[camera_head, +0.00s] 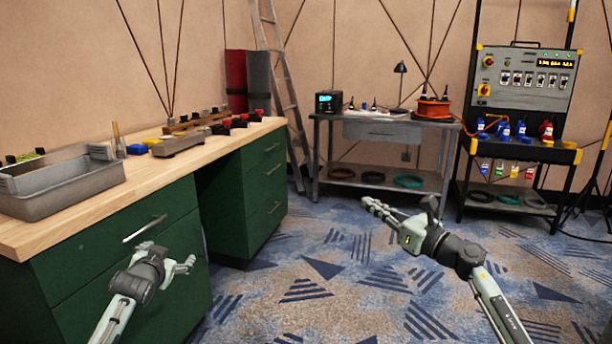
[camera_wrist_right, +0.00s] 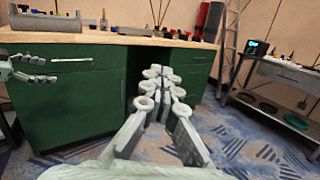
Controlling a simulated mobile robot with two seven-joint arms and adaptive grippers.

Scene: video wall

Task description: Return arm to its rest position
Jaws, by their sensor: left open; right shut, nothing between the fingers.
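My left gripper (camera_head: 183,264) is open and empty. It hangs in front of the green workbench's (camera_head: 120,232) drawers, at lower left in the head view, and also shows at the left edge of the right wrist view (camera_wrist_right: 35,70). My right gripper (camera_head: 378,209) is shut with nothing in it, held in free air over the carpet right of the bench. In the right wrist view its fingers (camera_wrist_right: 160,88) come together ahead of the bench's dark knee opening.
A grey metal bin (camera_head: 65,192) stands on the bench's wooden top. A grey side table (camera_head: 380,131) with an orange cable reel (camera_head: 433,108) stands at the back. A control panel rack (camera_head: 525,80) stands at right. The patterned carpet (camera_head: 330,290) between is clear.

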